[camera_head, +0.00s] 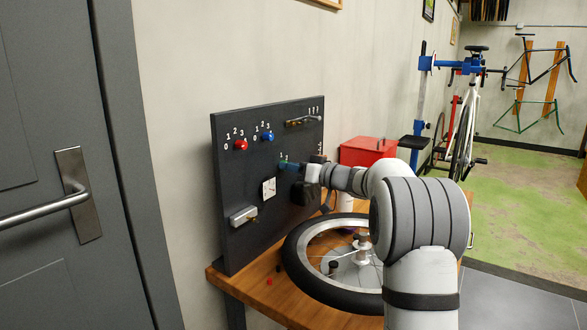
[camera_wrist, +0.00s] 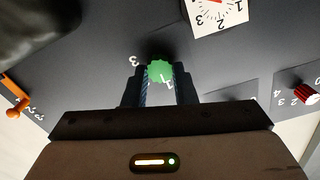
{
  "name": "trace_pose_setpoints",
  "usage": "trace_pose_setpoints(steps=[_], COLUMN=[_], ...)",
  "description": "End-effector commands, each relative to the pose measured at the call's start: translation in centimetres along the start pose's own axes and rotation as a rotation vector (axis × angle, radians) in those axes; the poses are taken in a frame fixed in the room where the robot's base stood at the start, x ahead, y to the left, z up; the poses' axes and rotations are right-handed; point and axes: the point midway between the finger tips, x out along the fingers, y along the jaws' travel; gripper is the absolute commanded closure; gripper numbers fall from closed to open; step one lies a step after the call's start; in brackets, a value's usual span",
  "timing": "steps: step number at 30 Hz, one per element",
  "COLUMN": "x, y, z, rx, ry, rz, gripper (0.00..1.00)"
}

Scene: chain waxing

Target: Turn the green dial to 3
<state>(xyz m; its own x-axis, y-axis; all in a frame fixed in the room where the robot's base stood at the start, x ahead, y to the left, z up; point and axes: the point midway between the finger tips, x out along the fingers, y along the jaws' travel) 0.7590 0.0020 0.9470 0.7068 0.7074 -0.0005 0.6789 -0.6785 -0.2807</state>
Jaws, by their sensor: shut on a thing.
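The green dial (camera_wrist: 159,70) is in the upper middle of the wrist view, between the two fingers of my gripper (camera_wrist: 160,82). The fingers are closed on its sides. White digits show by it, a 3 at its upper left and another partly covered; which number it points at cannot be told. In the head view my gripper (camera_head: 300,187) is at the dark upright panel (camera_head: 235,180), over the dial's place. Only a little green shows there, and the arm hides the rest.
A red dial (camera_head: 240,144), a blue dial (camera_head: 267,136) and a white gauge (camera_head: 269,188) are on the panel near my gripper. A bicycle wheel (camera_head: 300,262) lies on the wooden bench under my arm. A red box (camera_head: 368,151) stands behind.

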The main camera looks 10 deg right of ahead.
Motion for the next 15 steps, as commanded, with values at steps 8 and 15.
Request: trace_pose_setpoints(steps=[8, 15], x=[0.01, 0.01], y=[0.11, 0.12], z=[0.18, 0.12], rx=[0.138, 0.349], ry=[0.003, 0.002], rz=[0.002, 0.002], gripper=[0.98, 0.98])
